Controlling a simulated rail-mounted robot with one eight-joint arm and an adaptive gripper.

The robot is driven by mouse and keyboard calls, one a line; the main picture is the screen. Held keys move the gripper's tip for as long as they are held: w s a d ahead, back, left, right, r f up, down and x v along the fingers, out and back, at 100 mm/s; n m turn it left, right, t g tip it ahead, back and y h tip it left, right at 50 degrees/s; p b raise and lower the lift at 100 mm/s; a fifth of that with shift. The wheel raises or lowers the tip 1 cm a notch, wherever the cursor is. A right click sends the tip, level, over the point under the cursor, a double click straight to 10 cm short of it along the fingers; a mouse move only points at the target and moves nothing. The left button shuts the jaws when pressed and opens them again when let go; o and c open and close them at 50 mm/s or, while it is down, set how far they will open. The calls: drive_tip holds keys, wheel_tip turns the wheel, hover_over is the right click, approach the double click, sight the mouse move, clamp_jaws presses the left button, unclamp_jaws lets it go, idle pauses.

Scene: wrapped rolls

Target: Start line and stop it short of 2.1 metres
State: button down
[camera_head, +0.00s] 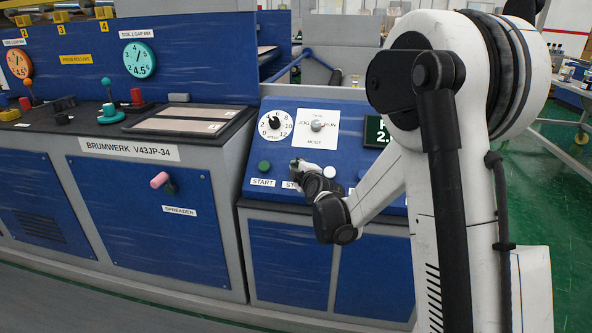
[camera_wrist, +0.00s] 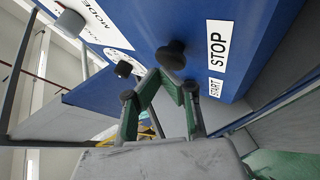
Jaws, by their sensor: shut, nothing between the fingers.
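The blue control panel (camera_head: 262,128) carries a dark green START button (camera_head: 264,166), a white SPEED dial (camera_head: 275,124) and a MODE switch (camera_head: 316,126). My gripper (camera_head: 297,164) is shut and empty, low over the panel, to the right of START and covering part of the STOP label (camera_head: 289,185). In the wrist view my gripper (camera_wrist: 166,76) has its tips close to a dark round button (camera_wrist: 172,54) near the STOP label (camera_wrist: 217,45). I cannot tell if they touch. A display (camera_head: 376,131) shows "2." and is partly hidden by my arm.
Left of the panel stands a blue machine bench labelled BRUMWERK V43JP-34 (camera_head: 130,149), with a pink-tipped SPREADER lever (camera_head: 160,180), several levers and a teal gauge (camera_head: 139,59). A blue rail (camera_head: 288,66) runs behind the panel. Green floor (camera_head: 560,205) lies open at right.

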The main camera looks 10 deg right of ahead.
drive_tip(key=shift+w+d+f+b, duration=0.25)
drive_tip(key=shift+w+f+b, duration=0.3)
drive_tip(key=shift+f, duration=0.15)
idle(1.0)
drive_tip(key=shift+s+r, duration=0.1)
idle(0.4)
drive_tip(key=shift+s+a+r+p, duration=0.2)
drive_tip(key=shift+s+r+p, duration=0.15)
drive_tip(key=shift+r, duration=0.1)
drive_tip(key=shift+s+a+r+p, duration=0.15)
drive_tip(key=shift+s+r+p, duration=0.1)
drive_tip(key=shift+s+r, duration=0.15)
drive_tip(key=shift+r, duration=0.15)
drive_tip(key=s+r, duration=0.1)
drive_tip(key=s+a+r+p, duration=0.1)
drive_tip(key=r+p, duration=0.1)
drive_tip(key=shift+s+a+r, duration=0.2)
drive_tip(key=shift+s+r, duration=0.15)
drive_tip(key=shift+s, duration=0.05)
idle(0.4)
